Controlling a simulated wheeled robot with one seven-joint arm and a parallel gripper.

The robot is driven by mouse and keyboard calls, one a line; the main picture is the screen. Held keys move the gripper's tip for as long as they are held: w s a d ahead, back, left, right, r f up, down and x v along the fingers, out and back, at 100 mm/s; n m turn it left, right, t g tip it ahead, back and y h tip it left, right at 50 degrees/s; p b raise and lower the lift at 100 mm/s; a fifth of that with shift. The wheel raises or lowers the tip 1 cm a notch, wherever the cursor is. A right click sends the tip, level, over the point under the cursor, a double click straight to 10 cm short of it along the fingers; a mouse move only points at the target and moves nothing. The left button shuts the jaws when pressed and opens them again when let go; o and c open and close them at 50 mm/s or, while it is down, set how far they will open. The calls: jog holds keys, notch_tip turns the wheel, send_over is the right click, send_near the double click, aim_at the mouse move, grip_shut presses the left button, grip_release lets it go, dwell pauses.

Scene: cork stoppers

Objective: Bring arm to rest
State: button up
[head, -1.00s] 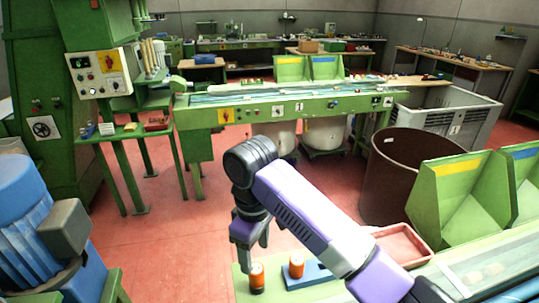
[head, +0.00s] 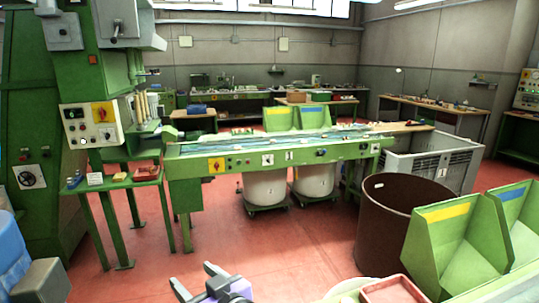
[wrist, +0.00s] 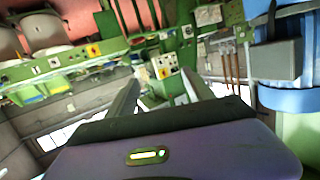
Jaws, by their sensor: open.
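My gripper (head: 196,279) shows at the bottom edge of the head view, with its two grey fingers apart and nothing between them. Part of my purple arm shows beside it; the rest of the arm is below the frame. In the wrist view, my gripper (wrist: 160,88) has both fingers spread with empty space between them. Behind the fingers, the wrist view shows the green machinery and the room at a tilt.
A brown drum (head: 390,235) and green hoppers (head: 452,248) stand at the right. A red tray (head: 395,290) is at the bottom. A green conveyor bench (head: 200,192) runs across the middle. Red floor (head: 260,245) lies open before it.

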jog(key=s+d+f+m+t+h, duration=0.2)
jog(key=s+d+m+t+h, duration=0.2)
jog(key=s+d, duration=0.65)
jog(key=s+d+f+m+t+h, duration=0.2)
jog(key=s+d+m+t+h, duration=0.15)
jog(key=s+d, duration=0.7)
jog(key=s+d+f+g+h, duration=0.1)
jog(key=s+d+f+g, duration=0.1)
jog(key=s+d, duration=0.5)
jog(key=s+d+f+g+h, duration=0.2)
jog(key=s+d, duration=0.5)
jog(key=s, duration=0.7)
jog(key=shift+s+d, duration=0.25)
jog(key=shift+s, duration=0.15)
jog(key=shift+f, duration=0.1)
